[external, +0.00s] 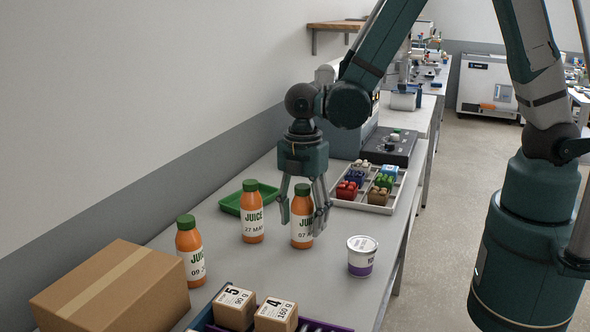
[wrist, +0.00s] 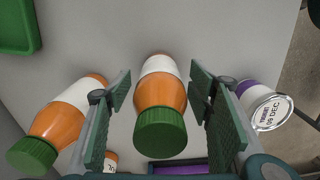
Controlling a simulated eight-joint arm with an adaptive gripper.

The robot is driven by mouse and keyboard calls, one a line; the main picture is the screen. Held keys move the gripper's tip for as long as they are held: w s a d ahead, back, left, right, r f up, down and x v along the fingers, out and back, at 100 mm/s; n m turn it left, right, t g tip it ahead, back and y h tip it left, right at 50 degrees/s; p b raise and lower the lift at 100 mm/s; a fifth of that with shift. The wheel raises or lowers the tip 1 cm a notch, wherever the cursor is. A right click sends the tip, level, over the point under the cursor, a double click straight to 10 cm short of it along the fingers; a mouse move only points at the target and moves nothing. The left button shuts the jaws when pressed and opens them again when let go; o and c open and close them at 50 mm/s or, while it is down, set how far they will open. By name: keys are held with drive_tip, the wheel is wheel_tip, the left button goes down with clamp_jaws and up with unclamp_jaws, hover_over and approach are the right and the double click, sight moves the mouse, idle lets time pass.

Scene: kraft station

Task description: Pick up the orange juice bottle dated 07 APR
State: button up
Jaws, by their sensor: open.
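Three orange juice bottles with green caps stand on the grey table. The bottle whose label starts with "07" (external: 301,232) is the rightmost one, and my gripper partly covers its label. The bottle marked 27 MAY (external: 252,214) stands left of it, and the bottle marked 09 (external: 190,250) is nearer the box. My gripper (external: 308,217) is open, pointing down at the "07" bottle. In the wrist view one bottle (wrist: 160,92) sits between the open fingers of my gripper (wrist: 160,88), apart from both. Another bottle (wrist: 62,122) is outside the left finger.
A yogurt cup (external: 361,257), dated 09 DEC in the wrist view (wrist: 262,105), stands right of the gripper. A cardboard box (external: 110,292) and a purple crate (external: 205,320) with small boxes are in front. A green tray (external: 232,204) and a sectioned tray (external: 347,204) lie behind.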

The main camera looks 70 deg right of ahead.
sight(303, 186)
drive_tip(key=c, duration=1.1)
drive_tip(key=shift+r, duration=0.2)
drive_tip(key=shift+c, duration=0.2)
drive_tip(key=shift+r, duration=4.85)
